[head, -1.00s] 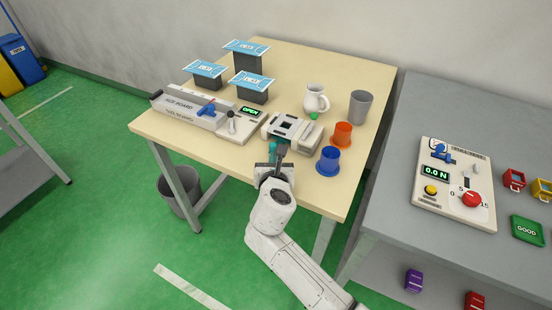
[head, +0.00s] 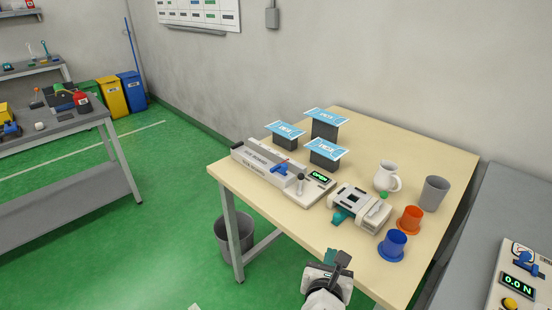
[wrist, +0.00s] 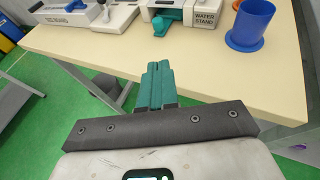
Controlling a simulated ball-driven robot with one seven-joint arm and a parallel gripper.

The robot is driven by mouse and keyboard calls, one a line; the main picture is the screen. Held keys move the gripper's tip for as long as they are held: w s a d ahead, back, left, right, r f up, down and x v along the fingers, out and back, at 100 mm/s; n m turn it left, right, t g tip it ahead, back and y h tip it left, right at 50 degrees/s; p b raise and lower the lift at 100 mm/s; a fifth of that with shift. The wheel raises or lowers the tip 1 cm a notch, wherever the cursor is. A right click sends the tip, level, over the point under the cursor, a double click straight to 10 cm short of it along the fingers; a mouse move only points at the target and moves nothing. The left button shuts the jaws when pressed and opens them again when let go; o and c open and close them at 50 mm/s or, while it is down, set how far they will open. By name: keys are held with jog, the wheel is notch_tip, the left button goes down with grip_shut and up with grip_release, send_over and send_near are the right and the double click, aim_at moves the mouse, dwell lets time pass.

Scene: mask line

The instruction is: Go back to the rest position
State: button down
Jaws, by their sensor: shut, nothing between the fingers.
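My gripper (head: 330,257) is at the front edge of the wooden table (head: 277,218) in the head view, low and partly cut off by the bottom of the picture. In the wrist view its teal fingers (wrist: 158,85) are together with nothing between them. They point toward the table edge and touch nothing that I can see. On the table ahead of it is the white water stand device (head: 358,208) with a teal part at its front.
On the table are a long white board fixture (head: 262,166), blue-topped stands (head: 285,130), a white jug (head: 387,177), a grey cup (head: 434,194), an orange cup (head: 410,219) and a blue cup (head: 393,244). A grey bench (head: 490,210) stands right. Green floor is open at left.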

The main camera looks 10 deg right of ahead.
jog(key=s+d+f+m+g, duration=0.1)
jog(key=s+m, duration=0.1)
jog(key=s+d+f+m+g, duration=0.1)
jog(key=s+f+m, duration=0.1)
jog(key=m, duration=0.1)
jog(key=s+d+f+m+g, duration=0.1)
jog(key=s+d+m, duration=0.1)
jog(key=m, duration=0.1)
jog(key=shift+d+f, duration=0.1)
jog(key=shift+f, duration=0.3)
jog(key=s+d+f+m+g+y, duration=0.2)
jog(key=s+f+m+g+y, duration=0.1)
jog(key=s+m, duration=0.8)
jog(key=s+d+f+m+g+y, duration=0.2)
jog(key=s+f+m+g+y, duration=0.1)
jog(key=s+m, duration=0.9)
jog(key=shift+s+f+g, duration=0.8)
jog(key=shift+s+g, duration=0.3)
jog(key=shift+g, duration=0.1)
